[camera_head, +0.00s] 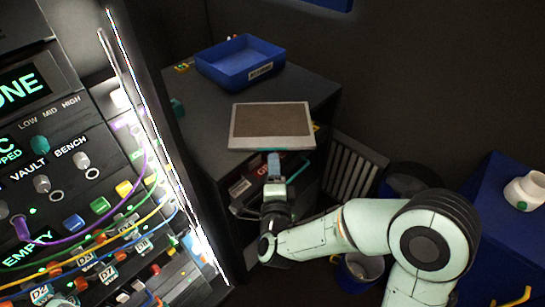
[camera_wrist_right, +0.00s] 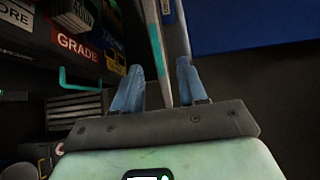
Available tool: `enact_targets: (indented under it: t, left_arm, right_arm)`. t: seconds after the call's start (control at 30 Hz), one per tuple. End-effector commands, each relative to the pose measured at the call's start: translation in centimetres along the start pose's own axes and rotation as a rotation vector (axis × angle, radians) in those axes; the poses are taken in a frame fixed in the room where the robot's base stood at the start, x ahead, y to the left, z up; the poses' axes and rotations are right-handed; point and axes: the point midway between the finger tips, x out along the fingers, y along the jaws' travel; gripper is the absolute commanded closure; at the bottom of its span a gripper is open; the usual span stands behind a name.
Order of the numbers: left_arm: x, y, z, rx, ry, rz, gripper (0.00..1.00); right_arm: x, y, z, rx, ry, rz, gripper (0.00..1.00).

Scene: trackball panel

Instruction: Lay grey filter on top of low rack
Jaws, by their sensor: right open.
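The grey filter (camera_head: 247,143) is a flat panel with a light grey frame and brown mesh. It lies flat at the front of the low dark rack's top (camera_head: 205,135), its near edge about at the rack's front edge. My right gripper (camera_head: 274,165) is at the middle of that near edge, with its fingers open. In the right wrist view the filter (camera_wrist_right: 176,45) shows edge-on, with a teal strip, between the open blue fingers (camera_wrist_right: 156,75); a gap shows beside it. My left gripper is not in view.
A blue tray (camera_head: 240,72) sits at the back of the rack top. Labelled items (camera_wrist_right: 77,38) fill the shelf below. A tall lit control panel with cables (camera_head: 90,200) stands close on the left. A blue bin (camera_head: 358,275) is on the floor.

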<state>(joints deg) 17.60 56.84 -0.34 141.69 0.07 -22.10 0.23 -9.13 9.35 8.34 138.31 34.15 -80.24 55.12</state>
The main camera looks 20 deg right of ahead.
Motion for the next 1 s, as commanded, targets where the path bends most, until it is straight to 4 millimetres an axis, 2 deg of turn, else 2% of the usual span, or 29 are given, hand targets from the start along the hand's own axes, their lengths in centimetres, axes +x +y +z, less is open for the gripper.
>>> enact_targets:
  t: [0.1, 0.3, 0.47, 0.57, 0.67, 0.77, 0.8, 0.87, 0.9, 0.97, 1.0]
  left_arm:
    - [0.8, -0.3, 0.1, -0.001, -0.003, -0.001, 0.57]
    - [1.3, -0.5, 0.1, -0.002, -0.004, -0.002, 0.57]
    - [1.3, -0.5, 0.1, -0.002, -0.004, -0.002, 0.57]
    - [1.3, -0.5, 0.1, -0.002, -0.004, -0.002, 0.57]
    - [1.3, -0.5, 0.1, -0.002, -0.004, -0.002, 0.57]
    - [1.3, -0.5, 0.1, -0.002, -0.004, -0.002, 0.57]
    - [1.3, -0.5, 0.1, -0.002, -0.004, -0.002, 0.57]
    - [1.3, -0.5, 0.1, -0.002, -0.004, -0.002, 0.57]
    - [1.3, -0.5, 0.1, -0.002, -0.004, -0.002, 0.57]
    - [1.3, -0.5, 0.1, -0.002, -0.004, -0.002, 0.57]
    - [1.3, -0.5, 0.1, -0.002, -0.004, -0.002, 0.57]
  right_arm:
    - [-2.5, 0.2, 0.1, 0.001, -0.004, 0.000, 0.58]
    - [-5.0, 0.1, 0.0, 0.000, -0.001, 0.000, 0.58]
    - [-5.5, 0.1, 0.1, -0.004, -0.002, 0.003, 0.58]
    - [-5.0, 2.3, 0.5, -0.065, -0.031, 0.057, 0.58]
    - [-4.4, 8.3, 1.6, -0.224, -0.120, 0.196, 0.58]
    - [-5.1, 17.6, 2.2, -0.447, -0.285, 0.409, 0.58]
    - [-6.0, 21.6, 2.1, -0.536, -0.369, 0.503, 0.58]
    - [-8.3, 27.4, 1.7, -0.656, -0.509, 0.636, 0.58]
    - [-10.3, 30.9, 1.1, -0.725, -0.609, 0.723, 0.58]
    - [-13.8, 35.6, 0.2, -0.809, -0.770, 0.841, 0.58]
    - [-16.4, 38.1, -0.5, -0.851, -0.878, 0.910, 0.58]
